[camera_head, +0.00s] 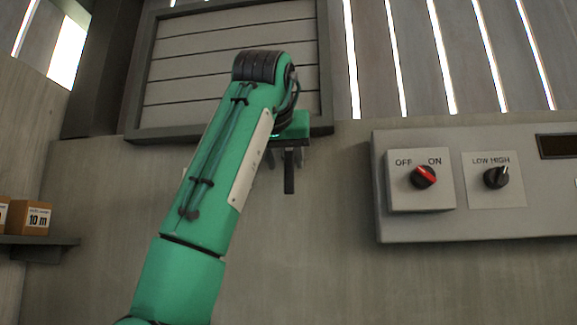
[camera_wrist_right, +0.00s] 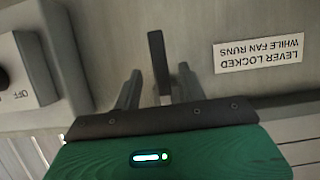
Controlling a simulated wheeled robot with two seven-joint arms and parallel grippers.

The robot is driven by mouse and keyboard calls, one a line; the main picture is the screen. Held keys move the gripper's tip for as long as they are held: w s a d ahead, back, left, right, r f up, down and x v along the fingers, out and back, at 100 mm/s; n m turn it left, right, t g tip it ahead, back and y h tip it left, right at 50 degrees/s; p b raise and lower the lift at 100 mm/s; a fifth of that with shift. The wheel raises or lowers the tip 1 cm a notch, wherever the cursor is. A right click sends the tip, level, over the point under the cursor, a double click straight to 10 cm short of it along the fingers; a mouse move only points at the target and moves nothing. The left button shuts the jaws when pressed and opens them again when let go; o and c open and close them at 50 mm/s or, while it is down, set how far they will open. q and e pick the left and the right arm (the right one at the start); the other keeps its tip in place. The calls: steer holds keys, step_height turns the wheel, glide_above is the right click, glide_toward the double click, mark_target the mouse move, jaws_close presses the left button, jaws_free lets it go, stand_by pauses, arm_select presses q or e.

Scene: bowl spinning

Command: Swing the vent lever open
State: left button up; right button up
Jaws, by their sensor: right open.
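The vent lever is a dark, narrow bar (camera_head: 289,178) hanging below the frame of the slatted vent panel (camera_head: 230,58). The vent's slats look closed. My right gripper (camera_head: 286,156) is at the lever, partly hidden behind my green wrist in the head view. In the right wrist view the lever (camera_wrist_right: 157,55) stands between the two open fingers (camera_wrist_right: 160,72), with a gap visible on each side. The lever's upper end is hidden by the gripper. My left gripper is in neither view.
An upside-down label (camera_wrist_right: 258,53) reads "LEVER LOCKED WHILE FAN RUNS". Small boxes (camera_head: 30,218) sit on a shelf (camera_head: 45,242) at left.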

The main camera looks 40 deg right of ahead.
mark_target(289, 172)
steer(key=p+x, duration=0.1)
steer(key=x, duration=0.4)
steer(key=shift+d+p, duration=0.15)
steer(key=shift+p, duration=0.15)
steer(key=shift+w, duration=0.1)
steer(key=shift+w+d+f, duration=0.1)
steer(key=shift+d+f, duration=0.1)
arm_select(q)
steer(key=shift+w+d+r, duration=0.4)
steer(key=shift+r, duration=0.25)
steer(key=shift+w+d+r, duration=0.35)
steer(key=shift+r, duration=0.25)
arm_select(e)
jaws_close()
